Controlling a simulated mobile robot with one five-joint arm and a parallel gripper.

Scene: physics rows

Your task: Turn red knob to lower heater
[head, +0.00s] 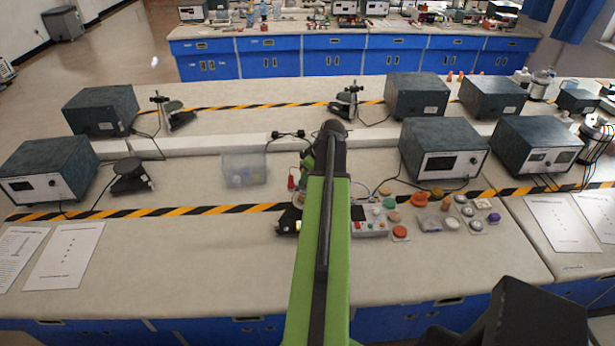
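A pale control box (369,229) with small red and green parts sits on the bench just right of my green arm; its left end is partly hidden by the arm. A round orange-red knob-like piece (400,232) lies at the box's right. I cannot tell which part is the heater's red knob. My arm rises from the bottom and covers the middle of the bench. Dark parts show at both sides of it near the box, but I cannot make out the fingertips or whether they hold anything.
Grey instrument boxes stand left (48,168) and right (443,150). A clear bin (244,168) sits left of the arm. Loose caps and a purple piece (494,218) lie right of the control box. Paper sheets (65,255) lie at left.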

